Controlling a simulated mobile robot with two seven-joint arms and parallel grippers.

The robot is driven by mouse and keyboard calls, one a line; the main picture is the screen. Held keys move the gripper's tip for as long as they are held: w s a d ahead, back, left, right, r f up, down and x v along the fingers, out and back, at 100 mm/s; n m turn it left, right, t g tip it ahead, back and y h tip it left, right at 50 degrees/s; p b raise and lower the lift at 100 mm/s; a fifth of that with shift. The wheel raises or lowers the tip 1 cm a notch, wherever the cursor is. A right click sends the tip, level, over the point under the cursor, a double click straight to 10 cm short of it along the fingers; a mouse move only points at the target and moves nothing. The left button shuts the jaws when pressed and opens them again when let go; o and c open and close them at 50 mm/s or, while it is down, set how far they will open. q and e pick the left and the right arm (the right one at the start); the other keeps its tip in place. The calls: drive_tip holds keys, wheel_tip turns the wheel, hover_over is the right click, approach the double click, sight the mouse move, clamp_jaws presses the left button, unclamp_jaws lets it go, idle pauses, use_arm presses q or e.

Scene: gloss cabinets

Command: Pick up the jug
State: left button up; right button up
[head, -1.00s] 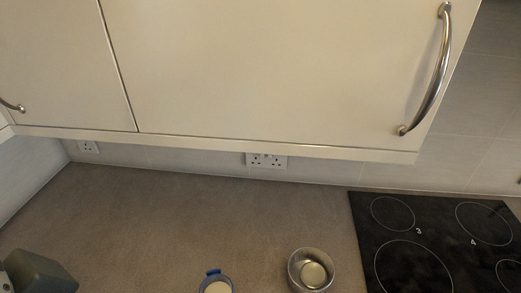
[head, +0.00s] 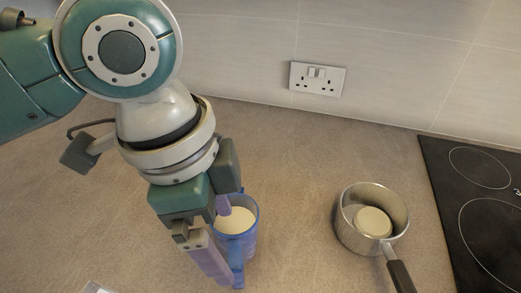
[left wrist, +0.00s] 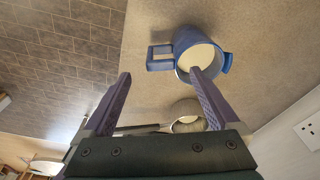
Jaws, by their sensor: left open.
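The blue jug (head: 250,243) stands upright on the worktop, with cream-coloured contents, and is partly hidden by my left gripper in the head view. In the left wrist view the jug (left wrist: 186,40) shows its handle (left wrist: 151,58) on the left and its spout on the right. My left gripper (head: 222,249) is open at the jug, with one purple finger over the mouth and the other outside near the handle. In the left wrist view the handle lies ahead of the gap between the fingers (left wrist: 160,75). I cannot tell whether they touch the jug. My right gripper is not seen.
A metal saucepan (head: 349,226) with a round cream thing inside stands right of the jug, its dark handle pointing to the front. A black hob (head: 452,215) is at the far right. A wall socket (head: 317,79) is behind. Worktop between jug and pan is clear.

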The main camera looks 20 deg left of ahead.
sight(232, 255)
use_arm(q)
drive_tip(key=f, duration=0.3)
drive_tip(key=shift+d+f, duration=0.25)
drive_tip(key=shift+f, duration=0.1)
drive_tip(key=f, duration=0.5)
drive_tip(key=shift+w+d+f+b, duration=0.25)
drive_tip(key=shift+w+f+b, duration=0.05)
drive_tip(key=shift+f+b, duration=0.1)
clamp_jaws()
drive_tip(key=shift+r, duration=0.1)
